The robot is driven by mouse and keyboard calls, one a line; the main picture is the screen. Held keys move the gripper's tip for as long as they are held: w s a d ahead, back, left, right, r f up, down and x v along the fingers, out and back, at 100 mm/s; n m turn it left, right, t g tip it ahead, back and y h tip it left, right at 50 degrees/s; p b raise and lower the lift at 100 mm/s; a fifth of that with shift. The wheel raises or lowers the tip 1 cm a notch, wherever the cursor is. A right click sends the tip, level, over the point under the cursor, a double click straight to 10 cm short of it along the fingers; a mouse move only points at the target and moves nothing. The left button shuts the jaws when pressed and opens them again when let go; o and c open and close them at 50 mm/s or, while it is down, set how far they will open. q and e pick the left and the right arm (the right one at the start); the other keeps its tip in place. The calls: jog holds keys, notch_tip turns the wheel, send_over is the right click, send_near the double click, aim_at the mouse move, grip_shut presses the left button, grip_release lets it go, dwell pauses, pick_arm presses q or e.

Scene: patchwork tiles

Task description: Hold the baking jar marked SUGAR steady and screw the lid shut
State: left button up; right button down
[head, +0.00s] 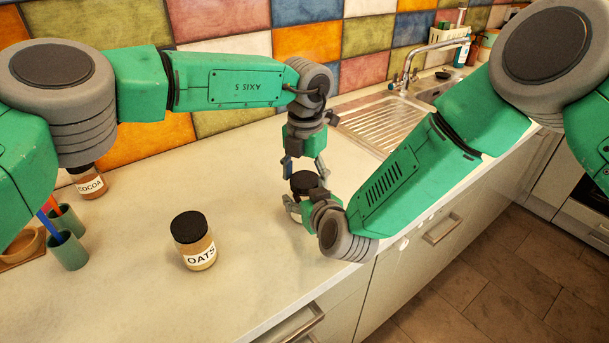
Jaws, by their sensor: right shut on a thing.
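A jar with a black lid (304,183) stands on the counter between my two grippers. Its body is mostly hidden behind my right gripper, and I cannot read its label. My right gripper (298,209) comes in low from the right and is shut on the jar's body. My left gripper (305,172) points down over the lid. Its fingers are spread apart, one to each side of the lid, and it looks open. I cannot tell whether the fingertips touch the lid or how tightly the lid sits.
A jar marked OATS (195,242) stands left of the grippers. A jar marked COCOA (90,182) and green cups (69,251) stand at the far left. A sink with a drainboard (375,124) is at the back right. The counter's front edge runs close below my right gripper.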

pick_arm(q)
jog(key=c, duration=0.7)
jog(key=shift+c, duration=0.2)
jog(key=o, duration=1.4)
jog(key=shift+c, duration=0.2)
notch_tip(320, 180, up, 12)
jog(key=shift+w, duration=0.1)
pick_arm(e)
jog(key=shift+c, duration=2)
grip_release()
